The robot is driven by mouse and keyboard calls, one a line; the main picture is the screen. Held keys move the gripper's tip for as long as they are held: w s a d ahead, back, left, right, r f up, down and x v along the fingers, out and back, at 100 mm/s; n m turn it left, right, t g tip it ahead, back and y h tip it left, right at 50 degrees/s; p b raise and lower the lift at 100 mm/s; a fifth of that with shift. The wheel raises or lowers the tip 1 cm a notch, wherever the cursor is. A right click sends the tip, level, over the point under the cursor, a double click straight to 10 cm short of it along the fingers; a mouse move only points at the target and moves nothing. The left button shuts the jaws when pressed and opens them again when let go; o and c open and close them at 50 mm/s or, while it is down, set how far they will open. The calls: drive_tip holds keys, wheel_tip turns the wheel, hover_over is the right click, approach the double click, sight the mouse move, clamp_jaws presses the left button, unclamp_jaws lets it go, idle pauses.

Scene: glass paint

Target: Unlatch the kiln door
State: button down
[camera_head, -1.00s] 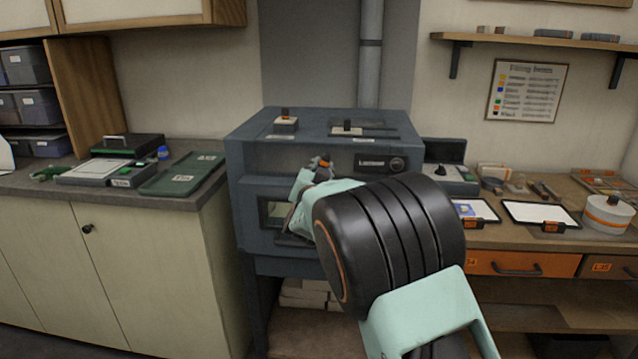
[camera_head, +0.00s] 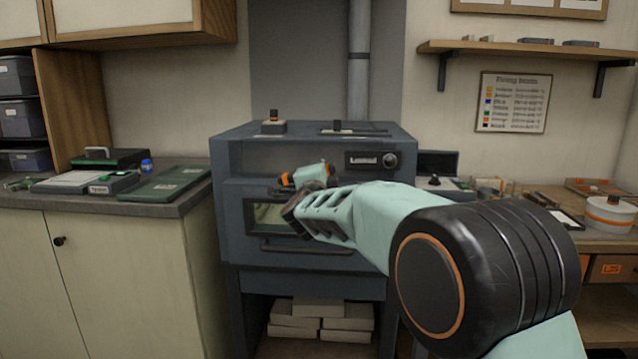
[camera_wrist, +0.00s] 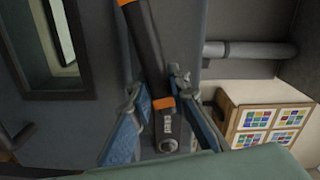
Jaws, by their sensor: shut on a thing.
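The blue-grey kiln (camera_head: 228,165) stands at the centre of the head view. Its door has a small window (camera_head: 268,216) and a long bar handle (camera_head: 300,248) below it. A dark latch lever with orange bands (camera_wrist: 146,38) runs between my fingers in the wrist view. My gripper (camera_wrist: 157,88) is shut on this lever, with one blue-grey finger on each side. In the head view, orange and dark parts (camera_head: 286,180) show beside my gripper at the door's upper edge. My arm and wrist hide the right part of the door. The door looks closed.
A counter (camera_head: 120,205) with green trays stands left of the kiln. A wooden workbench (camera_head: 540,200) with a white round pot (camera_head: 609,214) stands at the right. Pale bricks (camera_head: 320,318) lie under the kiln. A pipe (camera_head: 358,70) rises behind it.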

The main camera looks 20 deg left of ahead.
drive_tip(key=shift+f+m+b, duration=0.25)
drive_tip(key=shift+m+b, duration=0.3)
drive_tip(key=shift+m, duration=0.1)
drive_tip(key=shift+f+m+b, duration=0.25)
drive_tip(key=shift+m+b, duration=0.3)
drive_tip(key=shift+m, duration=0.4)
drive_tip(key=c, duration=1.8)
unclamp_jaws()
drive_tip(key=shift+r, duration=0.1)
